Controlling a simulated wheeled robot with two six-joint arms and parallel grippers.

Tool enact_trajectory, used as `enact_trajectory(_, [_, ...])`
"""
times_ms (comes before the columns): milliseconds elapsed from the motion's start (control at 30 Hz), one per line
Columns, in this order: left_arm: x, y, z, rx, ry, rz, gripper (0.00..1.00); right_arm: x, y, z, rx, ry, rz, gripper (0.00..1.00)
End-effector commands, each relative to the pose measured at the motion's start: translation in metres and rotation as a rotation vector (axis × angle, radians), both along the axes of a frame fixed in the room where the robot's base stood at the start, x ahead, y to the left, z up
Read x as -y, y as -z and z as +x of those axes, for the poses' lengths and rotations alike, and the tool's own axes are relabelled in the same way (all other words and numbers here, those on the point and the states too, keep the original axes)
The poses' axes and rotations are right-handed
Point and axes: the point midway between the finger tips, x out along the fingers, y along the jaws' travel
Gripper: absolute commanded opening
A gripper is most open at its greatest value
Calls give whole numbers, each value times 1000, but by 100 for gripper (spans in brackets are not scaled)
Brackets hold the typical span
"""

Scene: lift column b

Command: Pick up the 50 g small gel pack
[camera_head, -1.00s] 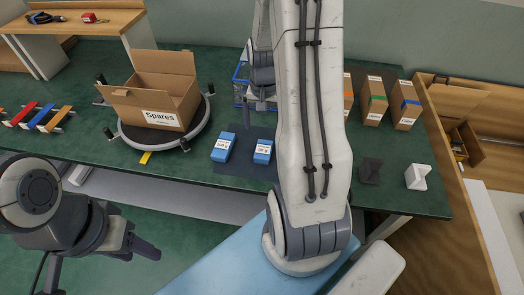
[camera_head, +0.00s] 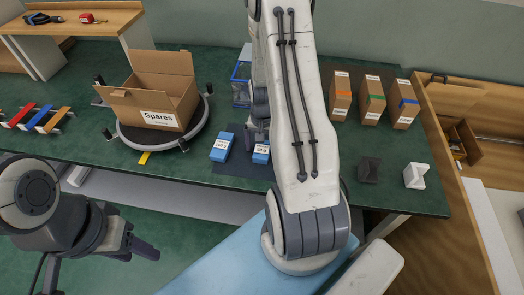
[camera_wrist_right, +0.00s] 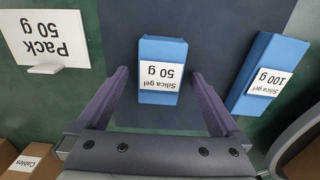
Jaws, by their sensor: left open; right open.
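The small blue pack labelled "Silica gel 50 g" (camera_wrist_right: 162,52) lies on a dark mat, and in the head view this pack (camera_head: 261,154) is partly hidden by my right arm. In the wrist view my right gripper (camera_wrist_right: 160,76) is open, with one finger on each side of the pack and visible gaps between. Whether the fingers are down at its height I cannot tell. A larger blue pack labelled "Silica gel 100 g" (camera_wrist_right: 270,74) lies beside it, outside the fingers; it also shows in the head view (camera_head: 221,149). My left gripper (camera_head: 102,262) is open and empty, off the table's front edge.
A "Pack 50 g" sign (camera_wrist_right: 45,38) stands near the mat (camera_head: 236,174). A "Spares" carton (camera_head: 150,104) sits on a round turntable (camera_head: 130,134) to the left. Several cartons (camera_head: 373,100) and two small blocks (camera_head: 369,170) stand to the right.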

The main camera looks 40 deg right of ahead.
Motion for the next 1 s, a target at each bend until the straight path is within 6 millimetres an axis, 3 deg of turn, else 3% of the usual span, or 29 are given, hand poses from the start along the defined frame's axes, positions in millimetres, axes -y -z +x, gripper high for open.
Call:
enact_trajectory(133, [0, 0, 0, 0, 0, 0, 50, 0, 0, 0, 1, 0, -1, 96])
enact_trajectory(300, [0, 0, 0, 0, 0, 0, 50, 0, -1, 0, 1, 0, -1, 31])
enact_trajectory(367, [0, 0, 0, 0, 0, 0, 50, 0, -1, 0, 1, 0, -1, 12])
enact_trajectory(767, [0, 0, 0, 0, 0, 0, 50, 1, -10, 1, 3, 0, -2, 12])
enact_trajectory(1000, [0, 3, 0, 0, 0, 0, 50, 5, -46, -2, 5, 4, -3, 12])
